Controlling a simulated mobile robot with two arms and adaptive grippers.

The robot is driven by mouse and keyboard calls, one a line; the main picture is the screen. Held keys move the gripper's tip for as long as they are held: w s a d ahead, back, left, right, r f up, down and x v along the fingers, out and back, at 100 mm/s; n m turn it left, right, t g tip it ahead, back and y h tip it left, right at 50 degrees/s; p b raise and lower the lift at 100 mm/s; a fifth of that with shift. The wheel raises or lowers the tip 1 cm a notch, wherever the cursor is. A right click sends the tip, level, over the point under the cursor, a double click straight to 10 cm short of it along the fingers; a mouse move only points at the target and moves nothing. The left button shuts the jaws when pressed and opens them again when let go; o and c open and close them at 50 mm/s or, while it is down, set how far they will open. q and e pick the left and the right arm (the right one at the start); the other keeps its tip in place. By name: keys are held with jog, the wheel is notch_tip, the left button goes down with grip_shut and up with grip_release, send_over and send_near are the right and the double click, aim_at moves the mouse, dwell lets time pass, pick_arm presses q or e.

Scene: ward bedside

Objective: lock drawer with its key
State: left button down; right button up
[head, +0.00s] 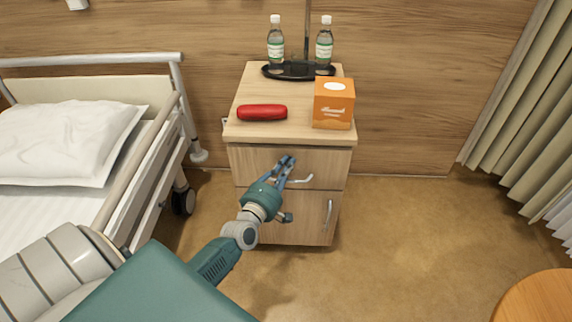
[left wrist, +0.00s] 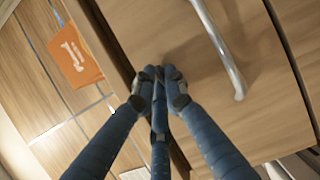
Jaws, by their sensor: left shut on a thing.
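The drawer (head: 325,163) is the upper front of the wooden bedside cabinet and looks closed. Its metal handle (head: 301,180) also shows in the left wrist view (left wrist: 222,55). My left gripper (head: 288,161) is at the drawer front, just left of and above the handle. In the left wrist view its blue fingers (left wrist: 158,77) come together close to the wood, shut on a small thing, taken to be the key. The fingers hide the key and the lock, so I cannot tell whether the key is in the lock. My right gripper is out of view.
On the cabinet top (head: 250,90) are a red case (head: 262,112), an orange box (head: 333,104) and a black tray (head: 298,77) with two bottles. A lower door (head: 310,225) has its own handle. A bed (head: 120,170) stands left; floor right of the cabinet is clear.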

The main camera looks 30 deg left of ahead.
pick_arm(q)
jog(key=c, duration=2.1)
grip_release()
jog(key=s, duration=0.4)
jog(key=s+d, duration=0.1)
jog(key=s, duration=0.3)
jog(key=s+d, duration=0.1)
jog(key=s, duration=0.3)
jog(key=shift+w, duration=0.1)
